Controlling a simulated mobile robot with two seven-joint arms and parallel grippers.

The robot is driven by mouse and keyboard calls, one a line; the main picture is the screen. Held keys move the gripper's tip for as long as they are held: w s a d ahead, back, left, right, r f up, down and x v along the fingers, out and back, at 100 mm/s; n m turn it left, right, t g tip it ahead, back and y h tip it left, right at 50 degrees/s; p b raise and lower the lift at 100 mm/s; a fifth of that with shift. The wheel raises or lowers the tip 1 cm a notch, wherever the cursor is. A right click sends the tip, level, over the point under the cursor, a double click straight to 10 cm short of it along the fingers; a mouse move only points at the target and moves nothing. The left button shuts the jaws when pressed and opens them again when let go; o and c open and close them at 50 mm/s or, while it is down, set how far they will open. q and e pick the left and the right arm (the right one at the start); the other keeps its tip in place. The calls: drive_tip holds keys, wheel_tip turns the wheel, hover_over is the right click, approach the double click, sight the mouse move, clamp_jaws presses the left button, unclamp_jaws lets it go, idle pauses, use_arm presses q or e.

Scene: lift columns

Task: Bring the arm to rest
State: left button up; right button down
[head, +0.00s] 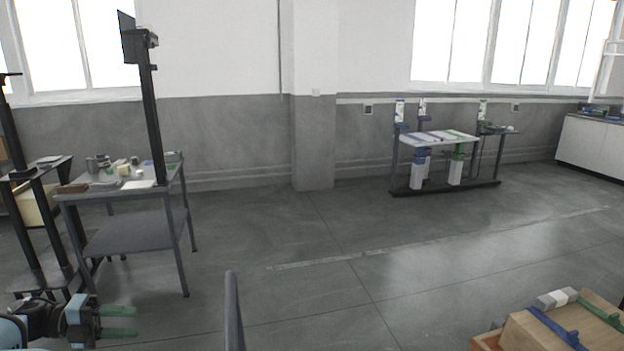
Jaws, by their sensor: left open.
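My left gripper (118,322) shows at the bottom left of the head view. Its two green fingers point right and are apart, with nothing between them. It is over the floor, in front of the dark table on the left and apart from it. My left arm comes in from the lower left corner. My right gripper does not show in the view.
A dark table (120,234) with several small items and a tall post stands at left. A wooden box (541,333) with blue and green parts is at bottom right. A rack (437,138) with white, blue and green columns stands far back.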

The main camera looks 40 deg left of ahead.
use_arm(q)
drive_tip(key=s+d+f+n+t+y+p, duration=0.25)
drive_tip(key=d+f+n+y, duration=0.45)
drive_tip(key=d+f+n, duration=0.8)
drive_tip(key=s+d+f+n+g, duration=0.2)
drive_tip(key=d+n, duration=0.1)
drive_tip(key=d, duration=0.6)
drive_tip(key=s+d+f+n+g+p, duration=0.1)
drive_tip(key=s+d+f+n+g, duration=0.1)
drive_tip(key=d, duration=0.8)
drive_tip(key=s+d+f+n+g+y, duration=0.1)
drive_tip(key=s+d+n, duration=0.3)
drive_tip(key=d, duration=0.6)
drive_tip(key=shift+f+g, duration=0.45)
drive_tip(key=shift+f, duration=0.05)
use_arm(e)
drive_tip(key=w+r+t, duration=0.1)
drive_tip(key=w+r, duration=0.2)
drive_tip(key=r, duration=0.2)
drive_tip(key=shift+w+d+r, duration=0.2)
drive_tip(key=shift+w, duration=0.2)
